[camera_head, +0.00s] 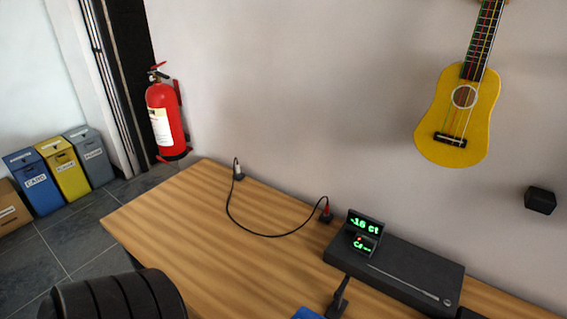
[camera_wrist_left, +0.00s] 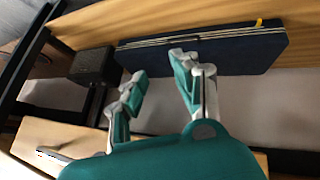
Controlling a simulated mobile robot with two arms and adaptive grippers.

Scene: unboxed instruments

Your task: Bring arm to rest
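My left gripper (camera_wrist_left: 158,72) shows in the left wrist view, with teal and grey fingers. The two fingers stand apart with nothing between them, so it is open and empty. A dark blue flat book or folder (camera_wrist_left: 245,48) lies beyond the fingertips; I cannot tell whether a fingertip touches it. Neither gripper shows in the head view, and my right gripper is in no view.
A wooden table (camera_head: 185,235) carries a black device with green digits (camera_head: 400,272) and a thin black cable (camera_head: 265,235). A red extinguisher (camera_head: 166,120) and coloured bins (camera_head: 66,168) stand left. A yellow ukulele (camera_head: 440,120) hangs on the wall. A black box (camera_wrist_left: 92,66) is near the left gripper.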

